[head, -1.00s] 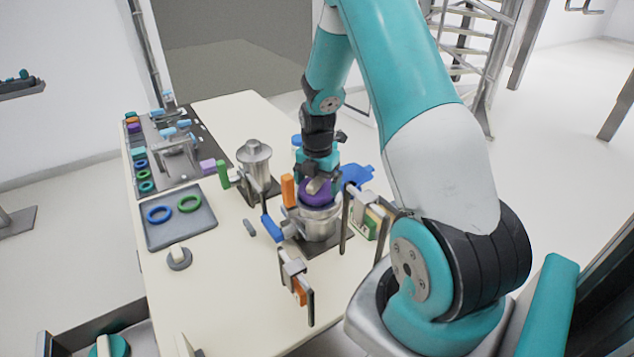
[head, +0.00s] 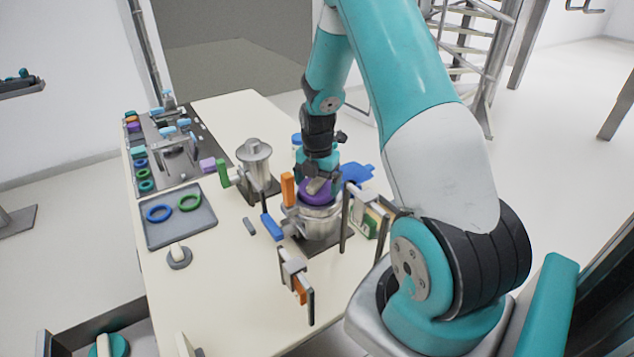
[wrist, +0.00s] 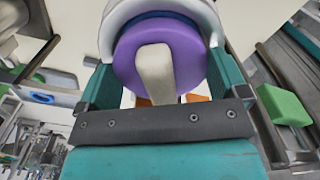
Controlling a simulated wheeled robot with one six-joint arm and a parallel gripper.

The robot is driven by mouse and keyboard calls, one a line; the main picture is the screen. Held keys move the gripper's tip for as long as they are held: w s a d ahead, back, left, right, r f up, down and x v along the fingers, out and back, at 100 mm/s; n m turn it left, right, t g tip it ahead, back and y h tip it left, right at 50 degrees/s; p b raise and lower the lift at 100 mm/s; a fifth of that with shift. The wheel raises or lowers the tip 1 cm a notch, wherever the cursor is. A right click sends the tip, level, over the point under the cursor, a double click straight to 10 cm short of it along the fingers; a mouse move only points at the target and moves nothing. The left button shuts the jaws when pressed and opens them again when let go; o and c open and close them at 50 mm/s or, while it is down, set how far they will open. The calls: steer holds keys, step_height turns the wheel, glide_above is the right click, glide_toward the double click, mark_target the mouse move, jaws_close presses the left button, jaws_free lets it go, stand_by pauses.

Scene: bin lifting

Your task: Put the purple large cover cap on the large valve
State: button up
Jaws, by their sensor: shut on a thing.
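The purple large cover cap (head: 316,191), with a pale beige handle, is at the mouth of the large valve (head: 318,222), a silver metal cylinder on a dark base plate. My gripper (head: 319,184) is shut on the cap from above. In the wrist view the purple cap (wrist: 190,50) and its handle lie between my teal fingers (wrist: 160,75). A pale ring of the valve (wrist: 120,14), with a blue band inside, curves around the far side of the cap. I cannot tell whether the cap is fully seated.
A smaller silver valve (head: 255,170) stands behind left. A grey tray (head: 180,228) with a blue and a green ring lies at left. An orange-handled clamp (head: 294,272) stands in front, and a green block (head: 371,222) is at right. The front left tabletop is mostly clear.

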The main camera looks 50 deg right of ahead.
mark_target(317, 178)
steer(key=shift+f, duration=0.2)
stand_by(0.3)
steer(key=o, duration=0.5)
steer(key=shift+r+p, duration=2.4)
steer(key=shift+r, duration=0.85)
